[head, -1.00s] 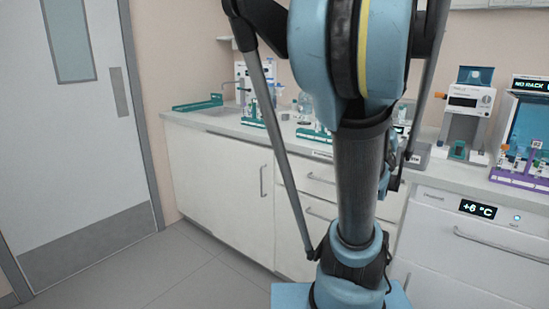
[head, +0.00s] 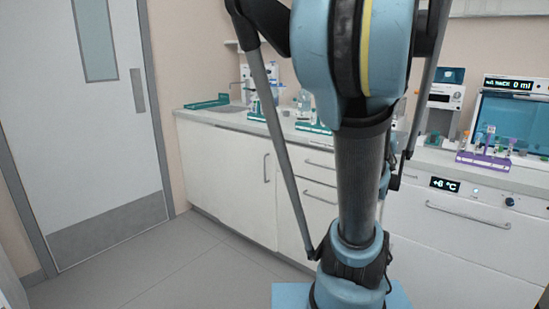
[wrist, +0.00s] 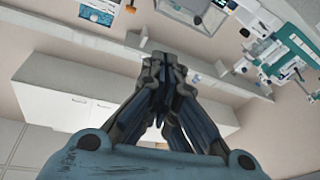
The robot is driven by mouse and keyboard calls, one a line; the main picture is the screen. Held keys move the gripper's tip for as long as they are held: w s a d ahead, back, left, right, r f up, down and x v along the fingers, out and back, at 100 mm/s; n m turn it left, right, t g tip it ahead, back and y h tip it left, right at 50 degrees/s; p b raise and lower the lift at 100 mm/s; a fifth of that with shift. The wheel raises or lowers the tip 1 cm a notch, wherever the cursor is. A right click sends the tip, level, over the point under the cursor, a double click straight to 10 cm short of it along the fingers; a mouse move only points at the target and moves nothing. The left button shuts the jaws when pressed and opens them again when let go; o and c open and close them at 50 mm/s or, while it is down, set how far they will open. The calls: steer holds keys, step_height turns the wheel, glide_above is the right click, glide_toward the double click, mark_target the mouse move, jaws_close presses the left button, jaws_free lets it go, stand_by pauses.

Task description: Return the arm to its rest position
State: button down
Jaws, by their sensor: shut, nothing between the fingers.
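My gripper (wrist: 163,72) shows in the wrist view with its dark fingers drawn together and nothing between them. It points toward a white counter front (wrist: 85,110) and touches nothing that I can see. In the head view my blue and black arm stands upright in the middle and hides part of the counter. My gripper does not show there.
A counter (head: 230,118) runs along the wall with white cabinets below. A purple tube rack (head: 483,160) and a teal-windowed instrument (head: 510,120) stand at the right. A teal rack (head: 318,127) is partly behind my arm. A closed door (head: 85,150) is left; open floor (head: 165,260) lies before it.

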steer(key=s+a+f+n+g+y, duration=0.1)
steer(key=a+f+g+y, duration=0.2)
steer(key=a+f, duration=0.35)
steer(key=a+f+n+g+y, duration=0.1)
steer(key=a+f+g+y, duration=0.25)
steer(key=f, duration=0.55)
steer(key=s+a+f+g+y, duration=0.1)
steer(key=s+a+f+g, duration=0.2)
steer(key=s, duration=0.3)
steer(key=s+a+f+g, duration=0.3)
steer(key=s+a, duration=0.1)
steer(key=s, duration=0.2)
steer(key=s+a+f+n+g+y, duration=0.1)
steer(key=s+a+f+g, duration=0.2)
steer(key=s, duration=0.4)
steer(key=shift+a+f+y, duration=0.25)
steer(key=shift+f+y, duration=0.1)
steer(key=shift+f, duration=0.2)
steer(key=shift+s+g, duration=0.1)
steer(key=shift+g, duration=0.15)
steer(key=shift+w+f, duration=0.2)
steer(key=shift+w, duration=0.25)
